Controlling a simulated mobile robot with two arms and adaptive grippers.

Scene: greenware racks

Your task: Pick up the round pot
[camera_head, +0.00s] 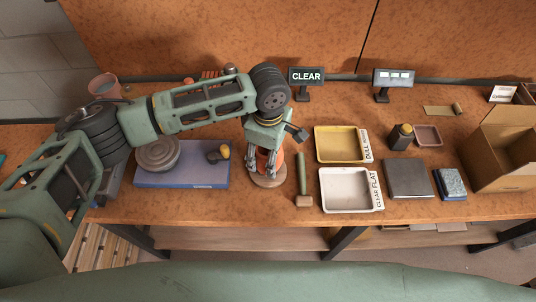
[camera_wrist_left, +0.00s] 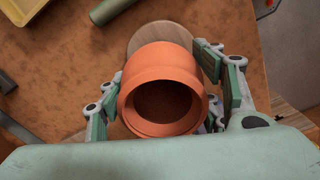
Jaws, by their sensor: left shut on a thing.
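The round pot (camera_wrist_left: 162,92) is orange terracotta with a wide open mouth, seen from above in the left wrist view. In the head view the pot (camera_head: 290,160) is mostly hidden behind my left gripper (camera_head: 264,163). My left gripper is shut on the pot, its fingers on opposite sides of the body. A round wooden board (camera_head: 268,182) lies beneath the pot; its edge (camera_wrist_left: 150,33) shows in the left wrist view. I cannot tell whether the pot touches the board. My right gripper is not in view.
A mallet (camera_head: 304,180) lies just right of the board. Beyond it are a yellow tray (camera_head: 342,158) and a white tray (camera_head: 347,204). A blue board (camera_head: 190,182) with a grey round piece (camera_head: 157,153) is on the left. A "CLEAR" sign (camera_head: 306,77) stands behind.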

